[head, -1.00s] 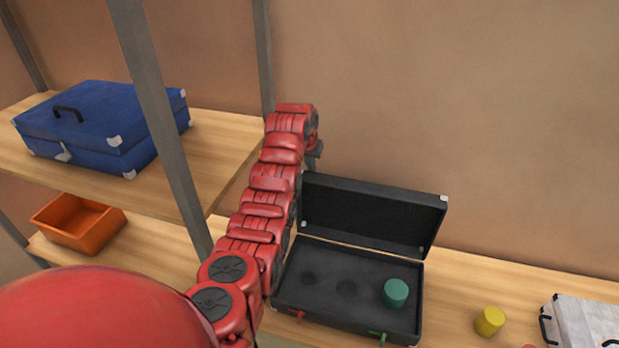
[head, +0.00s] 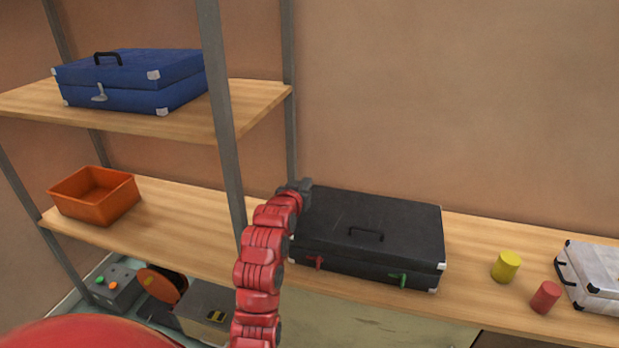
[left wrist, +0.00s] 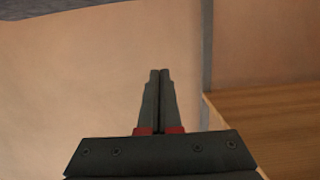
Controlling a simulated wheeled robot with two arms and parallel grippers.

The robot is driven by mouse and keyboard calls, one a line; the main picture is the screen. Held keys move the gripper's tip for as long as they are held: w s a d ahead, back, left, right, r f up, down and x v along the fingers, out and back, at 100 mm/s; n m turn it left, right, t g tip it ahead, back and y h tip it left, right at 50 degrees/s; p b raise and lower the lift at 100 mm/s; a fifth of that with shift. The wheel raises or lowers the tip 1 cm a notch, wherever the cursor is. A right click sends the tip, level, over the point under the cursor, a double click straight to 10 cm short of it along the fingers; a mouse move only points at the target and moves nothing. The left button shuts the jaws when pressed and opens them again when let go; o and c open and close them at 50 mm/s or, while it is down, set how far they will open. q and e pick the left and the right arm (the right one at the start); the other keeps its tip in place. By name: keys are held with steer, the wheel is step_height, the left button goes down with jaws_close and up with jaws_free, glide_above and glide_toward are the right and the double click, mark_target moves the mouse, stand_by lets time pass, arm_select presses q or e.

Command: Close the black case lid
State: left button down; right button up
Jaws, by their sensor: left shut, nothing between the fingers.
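The black case (head: 370,240) sits on the wooden shelf, its lid (head: 340,212) down on the base. The inside of the case is hidden. My right gripper is not in view.
A yellow cylinder (head: 506,267), a red cylinder (head: 545,297) and a white case (head: 594,275) stand to the right. A blue case (head: 132,82) is on the upper shelf and an orange bin (head: 94,196) below it. A grey post (head: 222,120) rises left of my arm.

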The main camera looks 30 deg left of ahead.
arm_select(q)
steer(key=s+d+f+t+b, duration=0.1)
steer(key=s+f+t+b, duration=0.1)
steer(key=f+b, duration=0.4)
steer(key=s+d+f+t+y+b, duration=0.1)
steer(key=s+f+t+b, duration=0.2)
steer(key=f, duration=0.6)
steer(key=shift+s+b, duration=1.05)
steer(key=shift+b, duration=0.35)
steer(key=shift+f, duration=0.15)
